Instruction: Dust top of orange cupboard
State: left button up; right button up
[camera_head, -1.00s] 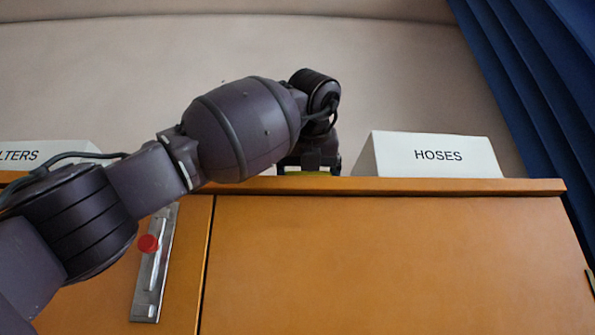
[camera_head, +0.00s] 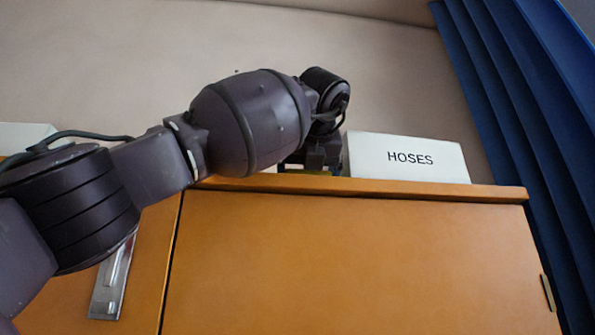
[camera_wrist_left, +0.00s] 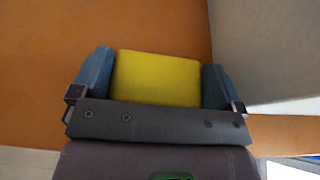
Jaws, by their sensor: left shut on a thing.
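The orange cupboard (camera_head: 340,265) fills the lower part of the head view, and its top edge runs below my gripper. My left gripper (camera_wrist_left: 157,76) has blue fingers and is shut on a yellow, sponge-like block (camera_wrist_left: 158,80). In the head view this gripper points down at the cupboard's top edge, left of the HOSES box; only a thin yellow sliver shows under it. In the wrist view the block lies over the orange surface. Whether it touches the top cannot be told. My right gripper is not in view.
A white box labelled HOSES (camera_head: 408,158) stands on the cupboard top, close to the right of my gripper. Part of another white box (camera_head: 22,137) shows at far left. A metal handle plate (camera_head: 110,283) is on the front. Blue folds (camera_head: 510,130) hang at right.

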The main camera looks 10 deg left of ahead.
pick_arm(q)
jog(key=shift+w+d+f, duration=0.1)
jog(key=shift+w+d, duration=0.05)
jog(key=shift+w, duration=0.8)
jog(key=shift+s+a+b, duration=0.25)
jog(key=shift+a+b, duration=0.25)
jog(key=shift+a, duration=0.5)
jog(key=shift+s+a+b, duration=0.15)
jog(key=shift+a+b, duration=0.05)
jog(key=shift+a, duration=0.3)
jog(key=shift+s+a+b, duration=0.15)
jog(key=shift+a, duration=0.35)
jog(key=shift+s+a+r, duration=0.15)
jog(key=shift+a+r, duration=0.05)
jog(key=shift+a, duration=0.2)
jog(key=shift+a, duration=0.1)
